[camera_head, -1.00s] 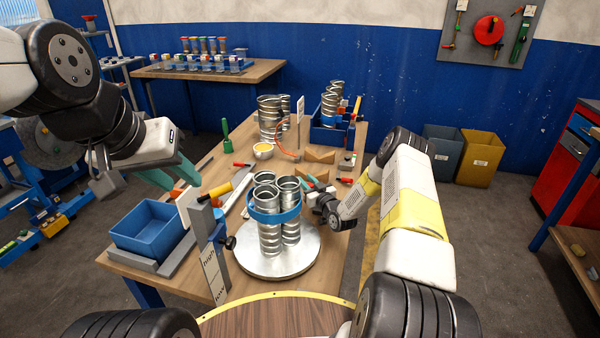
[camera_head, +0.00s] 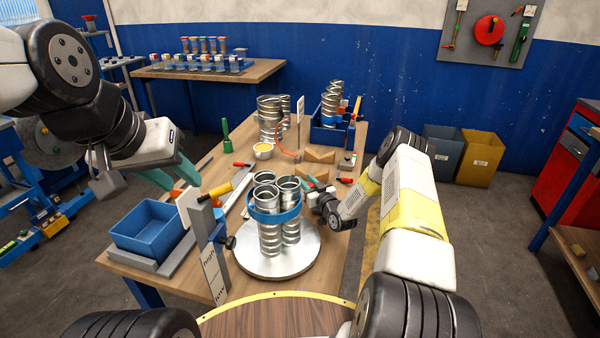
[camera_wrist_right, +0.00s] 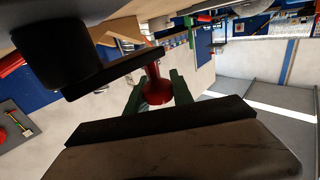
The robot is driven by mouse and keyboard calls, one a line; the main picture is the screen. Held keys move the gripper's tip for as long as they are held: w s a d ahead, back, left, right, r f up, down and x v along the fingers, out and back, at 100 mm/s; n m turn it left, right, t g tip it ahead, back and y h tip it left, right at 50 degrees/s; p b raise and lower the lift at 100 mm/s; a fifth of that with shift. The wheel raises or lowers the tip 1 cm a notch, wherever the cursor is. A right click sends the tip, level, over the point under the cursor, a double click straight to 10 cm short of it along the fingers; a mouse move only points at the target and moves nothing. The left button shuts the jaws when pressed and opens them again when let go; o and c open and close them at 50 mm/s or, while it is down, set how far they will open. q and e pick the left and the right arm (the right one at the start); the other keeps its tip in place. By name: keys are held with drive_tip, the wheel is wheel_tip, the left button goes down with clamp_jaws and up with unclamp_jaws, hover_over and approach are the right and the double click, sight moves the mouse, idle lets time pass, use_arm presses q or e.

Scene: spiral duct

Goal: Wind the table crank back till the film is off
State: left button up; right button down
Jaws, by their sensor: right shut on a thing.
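A bundle of ridged silver ducts (camera_head: 269,240) stands upright on the round metal turntable (camera_head: 258,266), with a blue film band (camera_head: 275,217) around its upper part. My right gripper (camera_head: 314,198) is low beside the bundle's right side. In the right wrist view its green fingers (camera_wrist_right: 158,92) are shut on the red crank knob (camera_wrist_right: 156,88), which is on a dark crank arm (camera_wrist_right: 112,75). The crank is mostly hidden by my gripper in the head view. My left gripper (camera_head: 172,176) hangs above the table's left side, its green fingers apart and apparently empty.
A blue bin (camera_head: 148,232) stands at the table's front left, near an upright post with a scale (camera_head: 213,270). More ducts (camera_head: 268,118) and a blue crate (camera_head: 326,132) stand at the far end.

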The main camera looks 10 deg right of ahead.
idle(0.6)
drive_tip(key=shift+w+d+m+t+h, duration=0.15)
drive_tip(key=shift+w+d+m+h, duration=0.1)
drive_tip(key=shift+m+h, duration=0.25)
drive_tip(key=shift+w+d+m+t+h, duration=0.2)
drive_tip(key=shift+m+h, duration=0.1)
drive_tip(key=shift+h, duration=0.4)
drive_tip(key=c, duration=1.1)
unclamp_jaws()
drive_tip(key=shift+s, duration=0.15)
drive_tip(key=v, duration=0.7)
drive_tip(key=shift+s+r, duration=0.1)
drive_tip(key=shift+s, duration=0.2)
